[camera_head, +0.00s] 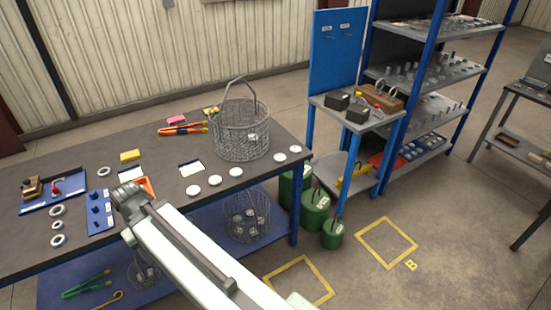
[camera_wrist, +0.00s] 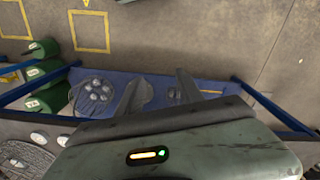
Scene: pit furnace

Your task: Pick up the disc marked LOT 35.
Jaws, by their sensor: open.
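Several round white discs lie on the dark workbench: one near the middle (camera_head: 193,190), one beside it (camera_head: 215,180), another below the wire basket (camera_head: 236,172), and two towards the right end (camera_head: 280,157) (camera_head: 295,149). Their markings are too small to read, so I cannot tell which is LOT 35. In the wrist view, two pale discs (camera_wrist: 38,137) (camera_wrist: 63,140) show at the lower left. My gripper (camera_wrist: 158,88) is open, with nothing between its fingers, apart from the discs. In the head view my arm crosses the bench front; the fingers cannot be made out.
A tall wire basket (camera_head: 240,148) stands behind the discs. Metal rings (camera_head: 57,210), a blue pegged plate (camera_head: 98,212) and a yellow block (camera_head: 130,156) are to the left. Green canisters (camera_head: 315,212) stand beside the bench. The floor inside the yellow squares (camera_head: 387,243) is clear.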

